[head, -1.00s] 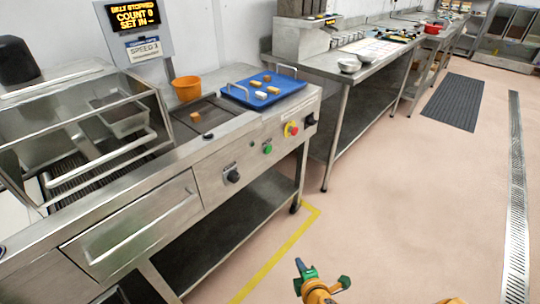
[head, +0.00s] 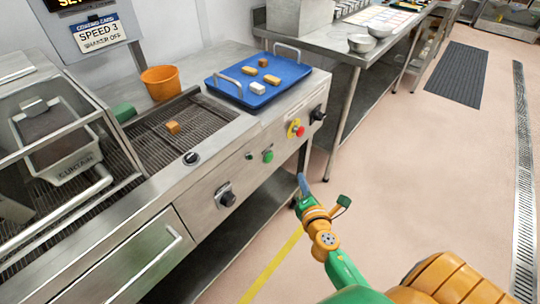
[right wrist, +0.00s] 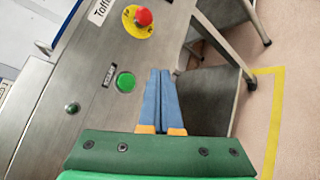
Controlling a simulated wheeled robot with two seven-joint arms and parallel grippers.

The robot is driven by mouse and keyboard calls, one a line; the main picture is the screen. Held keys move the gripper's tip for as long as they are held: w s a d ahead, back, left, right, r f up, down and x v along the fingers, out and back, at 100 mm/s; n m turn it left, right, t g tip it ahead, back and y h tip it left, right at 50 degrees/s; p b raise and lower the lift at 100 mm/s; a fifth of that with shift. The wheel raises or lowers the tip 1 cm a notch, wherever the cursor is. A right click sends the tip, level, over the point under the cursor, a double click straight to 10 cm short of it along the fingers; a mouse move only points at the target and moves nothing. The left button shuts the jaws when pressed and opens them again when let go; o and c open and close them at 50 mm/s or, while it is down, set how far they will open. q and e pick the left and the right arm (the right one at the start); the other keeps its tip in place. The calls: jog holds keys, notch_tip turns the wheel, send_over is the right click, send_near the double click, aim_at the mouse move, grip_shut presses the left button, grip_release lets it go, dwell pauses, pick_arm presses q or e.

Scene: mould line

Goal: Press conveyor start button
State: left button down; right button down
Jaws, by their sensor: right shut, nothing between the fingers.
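The green start button (head: 268,156) is on the front panel of the steel conveyor machine, left of the red stop button (head: 298,130) on its yellow plate. In the right wrist view the green button (right wrist: 125,82) is just left of my fingertips, with the red button (right wrist: 143,17) farther up. My right gripper (head: 302,180) is shut and empty, its blue fingers together, in front of the panel to the right of and below the green button in the head view. It also shows in the right wrist view (right wrist: 160,72), apart from the button. My left gripper is not in view.
A black knob (head: 227,197) and a dark switch (head: 317,114) are on the same panel. A blue tray (head: 231,94) with several small blocks, an orange bucket (head: 160,83) and a block on the belt (head: 172,127) are above. Open floor lies right.

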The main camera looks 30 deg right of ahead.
aim_at(269, 158)
jog(key=w+a+b, duration=0.1)
jog(key=w+a, duration=0.2)
jog(key=w, duration=0.5)
jog(key=shift+w+a, duration=0.15)
jog(key=shift+f, duration=0.1)
dwell(0.6)
dwell(1.3)
jog(key=shift+w+a, duration=0.15)
jog(key=shift+w, duration=0.25)
